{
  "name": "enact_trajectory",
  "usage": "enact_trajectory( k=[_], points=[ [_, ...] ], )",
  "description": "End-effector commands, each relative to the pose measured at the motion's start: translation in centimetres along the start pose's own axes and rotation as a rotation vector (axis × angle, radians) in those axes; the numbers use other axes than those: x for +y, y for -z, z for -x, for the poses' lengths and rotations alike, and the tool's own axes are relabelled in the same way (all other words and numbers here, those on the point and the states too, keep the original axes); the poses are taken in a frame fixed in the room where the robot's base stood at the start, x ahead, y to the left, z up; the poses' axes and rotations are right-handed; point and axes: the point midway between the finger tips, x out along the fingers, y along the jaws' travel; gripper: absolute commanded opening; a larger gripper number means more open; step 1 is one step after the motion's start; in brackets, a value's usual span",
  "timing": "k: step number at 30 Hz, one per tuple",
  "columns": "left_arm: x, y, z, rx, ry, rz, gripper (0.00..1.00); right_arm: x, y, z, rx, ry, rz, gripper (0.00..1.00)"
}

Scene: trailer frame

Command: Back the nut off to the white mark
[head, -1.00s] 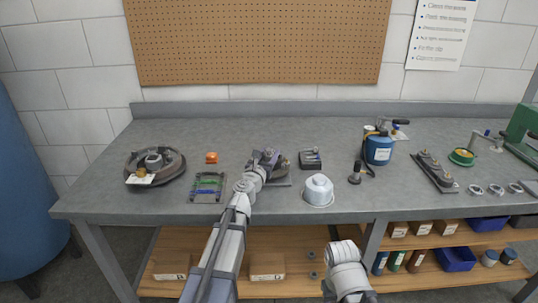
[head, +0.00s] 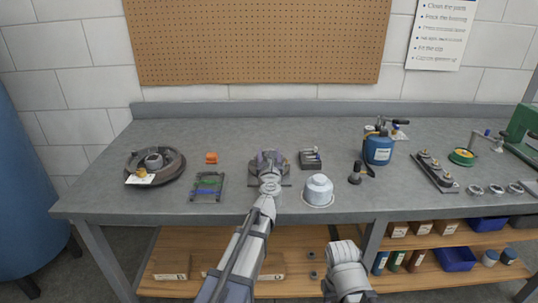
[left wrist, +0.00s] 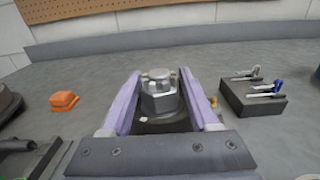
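The nut (left wrist: 161,98) is a grey metal hex piece with a rounded, lugged top, standing on a dark base in the left wrist view. A small white patch (left wrist: 144,119) shows low at its left front; I cannot tell whether it is the white mark. My left gripper (left wrist: 161,76) has its two purple fingers apart, one on each side of the nut. I cannot tell whether either finger touches it. In the head view my left gripper (head: 269,163) covers most of the nut.
A dark block with small tools (head: 311,158) stands just right of my left gripper, and a white domed pot (head: 318,189) at the front right. Bare bench lies behind.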

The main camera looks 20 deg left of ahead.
Motion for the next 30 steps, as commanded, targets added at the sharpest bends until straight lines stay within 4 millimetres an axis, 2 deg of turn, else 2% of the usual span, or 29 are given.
enact_trajectory(
  k=[1,5,16,20,30],
  points=[
    [0.0,0.0,0.0,0.0,0.0,0.0,0.68,0.0,0.0,0.0,0.0,0.0,0.0,0.5],
    [0.0,0.0,0.0,0.0,0.001,0.0,0.81,0.0,0.0,0.0,0.0,0.0,0.0,0.5],
    [0.0,0.0,0.7,0.0,0.001,0.0,0.81,0.0,0.0,0.0,0.0,0.0,0.0,0.5],
    [0.1,0.0,2.0,0.0,0.001,0.0,0.81,0.0,0.0,0.0,0.0,0.0,0.0,0.5],
    [0.1,0.0,7.3,0.0,0.001,0.0,0.81,0.0,0.0,0.0,0.0,0.0,0.0,0.5]
  ],
)
